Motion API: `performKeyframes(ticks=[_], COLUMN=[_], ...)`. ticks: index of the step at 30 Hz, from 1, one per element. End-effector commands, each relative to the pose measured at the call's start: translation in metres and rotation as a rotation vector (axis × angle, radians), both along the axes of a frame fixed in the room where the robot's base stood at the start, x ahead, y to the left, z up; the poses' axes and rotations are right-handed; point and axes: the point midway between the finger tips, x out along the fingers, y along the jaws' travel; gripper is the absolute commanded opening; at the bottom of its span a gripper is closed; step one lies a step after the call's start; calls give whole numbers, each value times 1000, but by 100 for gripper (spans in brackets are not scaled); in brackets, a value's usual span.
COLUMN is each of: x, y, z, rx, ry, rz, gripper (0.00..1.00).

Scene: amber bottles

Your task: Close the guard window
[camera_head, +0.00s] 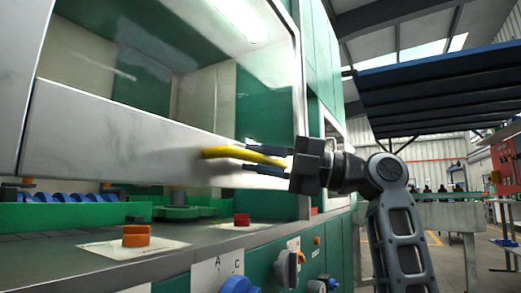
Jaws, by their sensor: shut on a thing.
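The guard window (110,130) is a framed glass pane with a wide pale bottom rail, on the front of a green machine. Its lower edge stands above the machine's deck, leaving an open gap. A yellow handle (222,152) sticks out from the right part of the rail. My gripper (262,159) comes from the right, with its two dark fingers above and below the handle, shut on it.
On the deck below the window are an orange button (136,236) and a red button (242,220). Blue parts (75,197) lie behind a green ledge. Knobs (287,268) stick out of the front panel. A grey table (445,214) stands at the right.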

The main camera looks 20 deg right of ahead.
Motion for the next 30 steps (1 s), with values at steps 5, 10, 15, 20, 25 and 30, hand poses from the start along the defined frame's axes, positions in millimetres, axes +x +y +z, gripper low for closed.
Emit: performKeyframes(ticks=[5, 10, 15, 20, 25, 30], x=[-1, 0, 0, 0, 0, 0], y=[-1, -1, -1, -1, -1, 0], z=[-51, -77, -90, -95, -97, -99], rx=[1, 0, 0, 0, -2, -4], ry=[1, 0, 0, 0, 3, 6], rz=[0, 0, 0, 0, 1, 1], gripper=[0, 0, 0, 0, 0, 0])
